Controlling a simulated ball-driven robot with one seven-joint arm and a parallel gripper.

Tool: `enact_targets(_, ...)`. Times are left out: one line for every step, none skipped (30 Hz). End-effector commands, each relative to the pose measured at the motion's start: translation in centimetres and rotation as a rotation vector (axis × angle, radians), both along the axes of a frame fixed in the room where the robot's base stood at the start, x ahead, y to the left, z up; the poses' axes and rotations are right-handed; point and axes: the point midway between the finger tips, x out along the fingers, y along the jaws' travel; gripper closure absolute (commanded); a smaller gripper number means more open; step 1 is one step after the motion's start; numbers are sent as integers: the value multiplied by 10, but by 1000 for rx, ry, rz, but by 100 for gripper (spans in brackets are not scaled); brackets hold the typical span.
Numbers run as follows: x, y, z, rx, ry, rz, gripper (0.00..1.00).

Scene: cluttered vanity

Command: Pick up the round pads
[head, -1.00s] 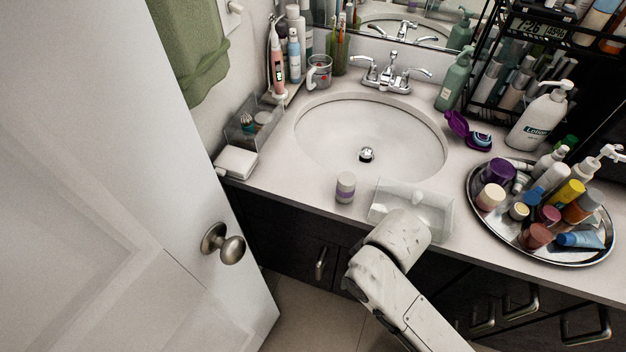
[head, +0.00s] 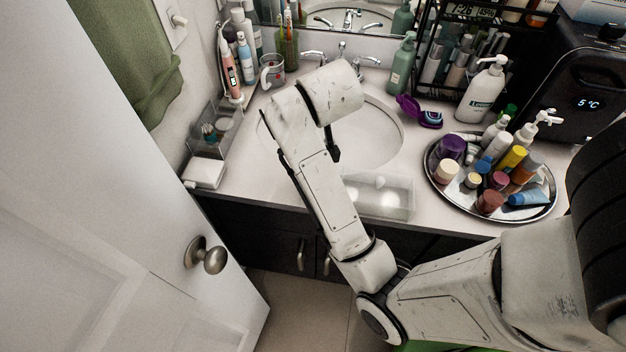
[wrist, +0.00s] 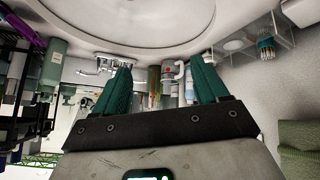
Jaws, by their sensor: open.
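Pale round shapes (head: 224,124), which look like the round pads, lie in a clear organizer (head: 199,148) left of the sink. In the wrist view the clear organizer (wrist: 285,30) is at upper right, with a pale round shape (wrist: 234,45) in it. My gripper (wrist: 161,66) is open, its two teal fingers apart with nothing held between them. In the head view my arm reaches over the sink, and its end hides most of the gripper. The gripper is above the basin, to the right of the organizer and apart from it.
A white box (head: 204,173) sits before the organizer. A pink electric toothbrush (head: 228,68), bottles and a glass mug (head: 272,72) stand behind. A clear box (head: 385,199) is at the counter's front edge. A crowded round tray (head: 437,187) stands right. The door (head: 130,220) is at left.

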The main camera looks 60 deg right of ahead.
Motion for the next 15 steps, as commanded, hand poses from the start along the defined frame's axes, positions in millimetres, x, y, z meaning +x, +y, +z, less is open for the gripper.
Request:
enact_targets(3, -11, 12, 17, -25, -76, 27)
enact_targets(2, -18, 16, 28, -33, -125, 27)
enact_targets(-1, -26, 21, 47, -40, -187, 27)
enact_targets(-3, -30, 24, 65, -45, -235, 27)
enact_targets(-5, -34, 25, 86, -48, -280, 27)
enact_targets(-9, -37, 26, 118, -50, -341, 27)
enact_targets(-11, -38, 25, 145, -49, -384, 27)
enact_targets(-14, -38, 24, 172, -46, -427, 27)
enact_targets(-18, -36, 21, 214, -39, -480, 27)
enact_targets(-21, -34, 17, 249, -30, -519, 27)
enact_targets(-23, -30, 14, 283, -20, -557, 27)
enact_targets(-25, -23, 8, 332, -4, -603, 27)
enact_targets(-28, -17, 4, 370, 11, -636, 27)
enact_targets(-29, -10, -1, 406, 30, -665, 27)
enact_targets(-32, -1, -8, 453, 53, -700, 27)
